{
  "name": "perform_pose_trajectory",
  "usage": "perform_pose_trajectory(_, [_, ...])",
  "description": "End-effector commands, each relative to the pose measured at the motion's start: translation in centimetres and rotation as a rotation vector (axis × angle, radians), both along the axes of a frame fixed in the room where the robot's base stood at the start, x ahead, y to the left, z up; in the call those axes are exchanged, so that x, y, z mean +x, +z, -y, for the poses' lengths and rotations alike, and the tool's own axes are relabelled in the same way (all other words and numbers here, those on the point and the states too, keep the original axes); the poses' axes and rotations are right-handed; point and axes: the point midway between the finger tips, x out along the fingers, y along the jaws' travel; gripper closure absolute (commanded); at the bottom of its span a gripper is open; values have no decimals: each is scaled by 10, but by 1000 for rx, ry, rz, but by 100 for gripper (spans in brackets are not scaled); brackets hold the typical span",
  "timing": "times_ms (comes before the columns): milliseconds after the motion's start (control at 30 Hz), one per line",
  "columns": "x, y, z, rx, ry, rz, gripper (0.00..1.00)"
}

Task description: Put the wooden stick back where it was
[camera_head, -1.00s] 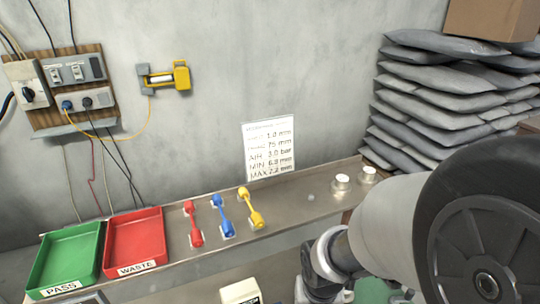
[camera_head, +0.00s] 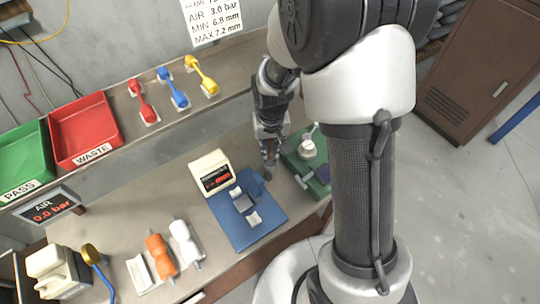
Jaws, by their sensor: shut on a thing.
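My gripper (camera_head: 268,165) points down over the bench, between the blue plate and the green fixture. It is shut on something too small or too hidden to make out. I cannot pick out a wooden stick anywhere in the head view. My arm covers the area right of the gripper.
A blue plate with grey blocks (camera_head: 228,225) lies beside a white scale (camera_head: 211,173). A green fixture (camera_head: 318,182) is at right. An orange spool (camera_head: 160,257) and white spool (camera_head: 186,244) lie in front. Red (camera_head: 110,118) and green (camera_head: 38,143) trays stand on the back shelf.

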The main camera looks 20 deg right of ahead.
Motion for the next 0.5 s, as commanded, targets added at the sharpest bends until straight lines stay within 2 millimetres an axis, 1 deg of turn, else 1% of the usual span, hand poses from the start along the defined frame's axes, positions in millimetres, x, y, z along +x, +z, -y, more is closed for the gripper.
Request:
perform_pose_trajectory(67, [0, -6, 0, 0, 0, -1, 100])
perform_pose_trajectory(300, [-1, -42, 0, 0, 0, -3, 100])
perform_pose_trajectory(367, [0, -46, 0, 0, 1, -1, 100])
perform_pose_trajectory(500, [0, -44, 0, 0, 0, 1, 100])
